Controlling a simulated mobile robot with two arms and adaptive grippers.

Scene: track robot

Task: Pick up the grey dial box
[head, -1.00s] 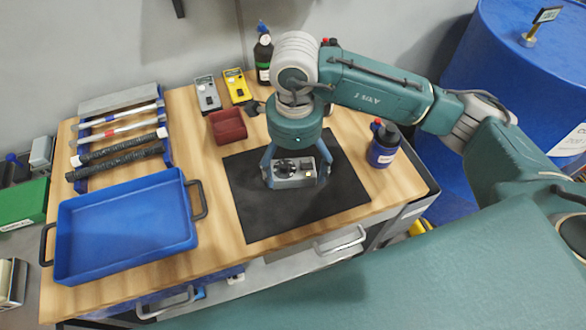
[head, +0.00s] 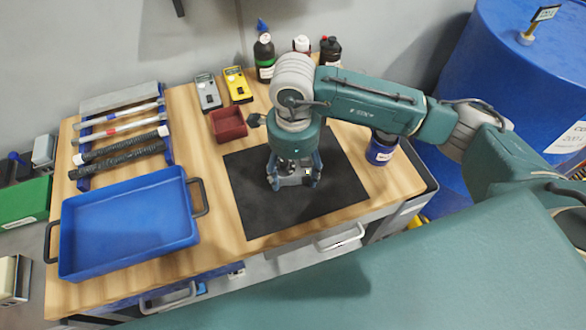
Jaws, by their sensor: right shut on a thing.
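The grey dial box (head: 291,181) is over the black mat (head: 255,213) on the wooden workbench. My right gripper (head: 293,180) points down from above with its fingers on either side of the box, shut on it. The gripper body hides most of the box, including its dial. I cannot tell whether the box touches the mat or is just above it. My left gripper is not in view.
A blue tray (head: 125,272) fills the left front. A red bin (head: 228,124), grey meter (head: 208,92) and yellow meter (head: 238,85) stand behind the mat. A blue bottle (head: 381,150) is to its right, with dark bottles at the back. The mat's front is clear.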

